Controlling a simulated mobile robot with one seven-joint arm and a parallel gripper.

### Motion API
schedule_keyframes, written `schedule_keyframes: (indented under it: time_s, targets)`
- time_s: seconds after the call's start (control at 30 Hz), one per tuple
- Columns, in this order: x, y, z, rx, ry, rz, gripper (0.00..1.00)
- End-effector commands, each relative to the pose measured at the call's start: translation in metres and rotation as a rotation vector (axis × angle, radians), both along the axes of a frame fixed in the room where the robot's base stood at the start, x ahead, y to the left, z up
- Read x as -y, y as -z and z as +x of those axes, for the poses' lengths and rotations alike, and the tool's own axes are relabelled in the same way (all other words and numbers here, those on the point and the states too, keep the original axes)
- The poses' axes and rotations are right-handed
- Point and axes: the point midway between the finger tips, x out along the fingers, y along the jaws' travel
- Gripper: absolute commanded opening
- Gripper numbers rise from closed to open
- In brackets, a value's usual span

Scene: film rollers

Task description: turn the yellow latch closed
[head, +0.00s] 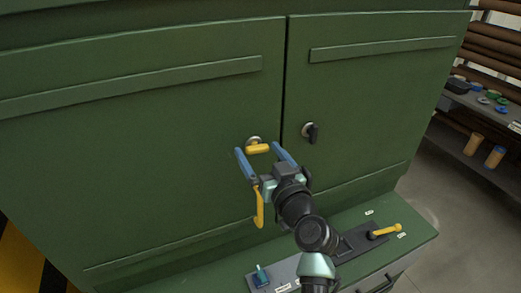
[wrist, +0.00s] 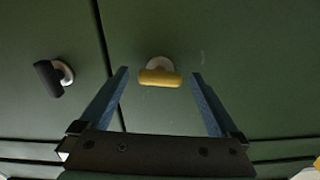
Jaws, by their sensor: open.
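The yellow latch (head: 257,149) is a short bar on a pale round base on the left green cabinet door. Its bar lies about level in the head view. My gripper (head: 260,150) is open, its two blue fingers spread to either side of the latch. In the wrist view the latch (wrist: 160,77) sits between and just beyond the tips of my gripper (wrist: 160,75), with a gap on both sides. I see no contact. How far the fingertips stand from the door is hard to tell.
A black latch (head: 311,132) is on the right door, and it also shows in the wrist view (wrist: 52,78). A yellow handle (head: 259,207) hangs below my gripper. A ledge below carries a yellow lever (head: 385,231) and a teal switch (head: 261,276). A shelf (head: 490,110) stands at right.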

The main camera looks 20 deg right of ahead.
Motion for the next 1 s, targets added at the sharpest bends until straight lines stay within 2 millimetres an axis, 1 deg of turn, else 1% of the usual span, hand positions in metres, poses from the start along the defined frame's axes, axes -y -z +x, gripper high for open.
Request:
schedule_keyframes:
  time_s: [0.23,0.27,0.4,0.67,0.7,0.73,1.0]
  targets:
    - [-0.0003,-0.0003,0.0009,0.001,-0.001,0.0,0.97]
    - [-0.0003,-0.0003,0.0009,0.001,-0.001,0.0,0.96]
    - [-0.0002,-0.0002,0.0007,0.001,0.0,0.0,0.7]
    - [-0.0001,-0.0001,0.0006,0.0,0.0,0.0,0.24]
    - [-0.0001,-0.0001,0.0006,0.0,-0.001,0.0,0.17]
    - [-0.0001,-0.0001,0.0006,0.0,-0.001,0.0,0.12]
    - [-0.0002,0.0005,0.0006,-0.001,-0.001,0.029,0.12]
